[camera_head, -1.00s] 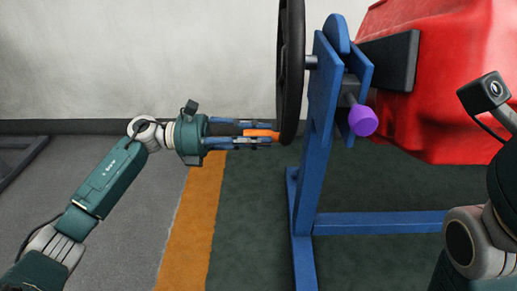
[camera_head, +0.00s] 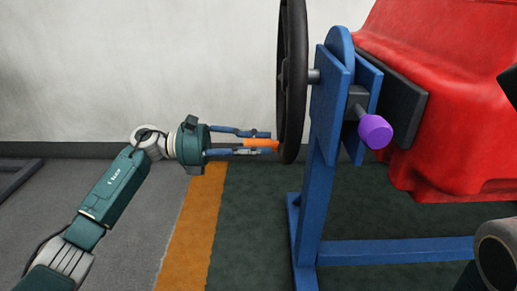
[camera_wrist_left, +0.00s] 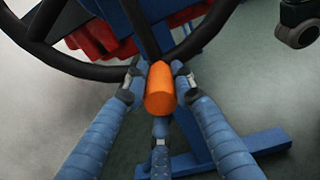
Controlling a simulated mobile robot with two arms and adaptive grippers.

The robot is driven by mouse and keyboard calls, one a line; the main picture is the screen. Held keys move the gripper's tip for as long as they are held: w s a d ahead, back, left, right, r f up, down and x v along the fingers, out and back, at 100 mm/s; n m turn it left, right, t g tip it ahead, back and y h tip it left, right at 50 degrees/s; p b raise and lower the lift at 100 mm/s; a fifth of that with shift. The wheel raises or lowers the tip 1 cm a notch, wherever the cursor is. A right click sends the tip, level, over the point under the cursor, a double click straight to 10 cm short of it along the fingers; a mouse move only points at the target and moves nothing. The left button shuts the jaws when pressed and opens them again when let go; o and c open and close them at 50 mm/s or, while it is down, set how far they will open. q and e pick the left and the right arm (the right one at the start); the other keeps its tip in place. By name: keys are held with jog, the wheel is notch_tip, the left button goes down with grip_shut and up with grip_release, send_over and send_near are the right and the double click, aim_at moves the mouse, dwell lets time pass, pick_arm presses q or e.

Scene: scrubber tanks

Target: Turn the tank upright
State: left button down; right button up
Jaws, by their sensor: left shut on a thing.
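The red tank (camera_head: 450,85) hangs tilted in a blue stand (camera_head: 318,160), cut off by the picture's right edge. A dark plate (camera_head: 405,100) joins it to the stand. A black handwheel (camera_head: 292,70) is on the stand's left side, seen nearly edge-on. Its orange handle (camera_head: 262,143) sticks out at the wheel's lower rim. My left gripper (camera_head: 262,144) is shut on this handle. In the left wrist view the fingers close around the orange handle (camera_wrist_left: 160,90), with the wheel rim (camera_wrist_left: 85,68) behind it. My right gripper is out of view.
A purple knob (camera_head: 375,131) sticks out from the stand beside the tank. The stand's blue foot (camera_head: 395,251) runs right along the floor. An orange floor stripe (camera_head: 192,225) lies left of it. A pale wall (camera_head: 130,70) stands behind.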

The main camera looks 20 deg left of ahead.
pick_arm(q)
jog(key=shift+w+a+r, duration=0.2)
jog(key=shift+w+r, duration=0.05)
jog(key=shift+w, duration=0.05)
jog(key=c, duration=1.5)
grip_release()
jog(key=shift+o, duration=0.3)
jog(key=shift+f, duration=0.1)
jog(key=shift+s, duration=0.1)
jog(key=v, duration=1.2)
